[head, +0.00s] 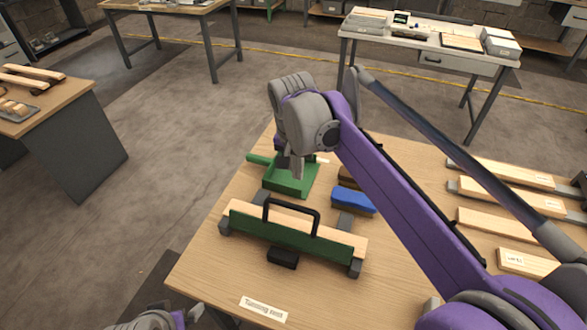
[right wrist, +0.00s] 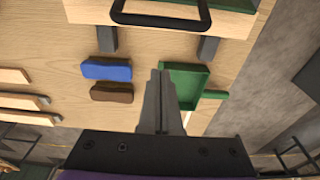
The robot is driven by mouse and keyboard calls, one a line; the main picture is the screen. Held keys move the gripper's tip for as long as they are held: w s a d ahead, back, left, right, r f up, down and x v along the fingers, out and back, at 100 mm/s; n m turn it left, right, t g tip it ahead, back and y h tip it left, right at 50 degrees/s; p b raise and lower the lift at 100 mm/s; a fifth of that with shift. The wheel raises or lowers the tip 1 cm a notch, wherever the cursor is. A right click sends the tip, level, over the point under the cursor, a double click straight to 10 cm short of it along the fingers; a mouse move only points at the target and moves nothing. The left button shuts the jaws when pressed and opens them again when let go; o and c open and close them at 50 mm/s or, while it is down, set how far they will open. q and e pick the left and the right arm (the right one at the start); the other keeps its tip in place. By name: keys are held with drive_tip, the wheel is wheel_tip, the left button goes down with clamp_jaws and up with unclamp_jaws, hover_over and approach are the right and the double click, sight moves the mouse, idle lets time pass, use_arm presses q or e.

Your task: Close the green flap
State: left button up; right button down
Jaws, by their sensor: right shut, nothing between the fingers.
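The green flap (head: 270,231) is a long green panel along a wooden board near the front of the table in the head view. It has a black handle (head: 292,204), which also shows at the top of the right wrist view (right wrist: 160,23). My right gripper (head: 297,168) is shut and empty, pointing down over the green dustpan (head: 291,185), behind the flap and apart from its handle. Its shut fingers show in the right wrist view (right wrist: 162,82), beside the dustpan (right wrist: 186,82). Of my left arm only a part shows at the bottom edge; its fingers are hidden.
A blue brush (head: 352,200) and a brown brush (head: 349,177) lie right of the dustpan. Wooden slats (head: 500,222) lie at the table's right. A black block (head: 283,258) sits before the flap. A label (head: 263,308) is at the front edge.

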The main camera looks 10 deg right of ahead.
use_arm(q)
drive_tip(key=shift+w+r, duration=0.15)
drive_tip(key=shift+r, duration=0.1)
use_arm(e)
wheel_tip(320, 180, down, 6)
drive_tip(key=s+a, duration=0.1)
drive_tip(key=s, duration=0.1)
drive_tip(key=shift+s+a+r, duration=0.15)
drive_tip(key=shift+s+a, duration=0.05)
drive_tip(key=shift+a, duration=0.15)
use_arm(q)
drive_tip(key=shift+s+p, duration=0.3)
drive_tip(key=shift+s, duration=0.2)
use_arm(e)
drive_tip(key=shift+s+a+r+t+h, duration=0.2)
drive_tip(key=shift+s+a+t+h, duration=0.05)
drive_tip(key=shift+s+t+h, duration=0.1)
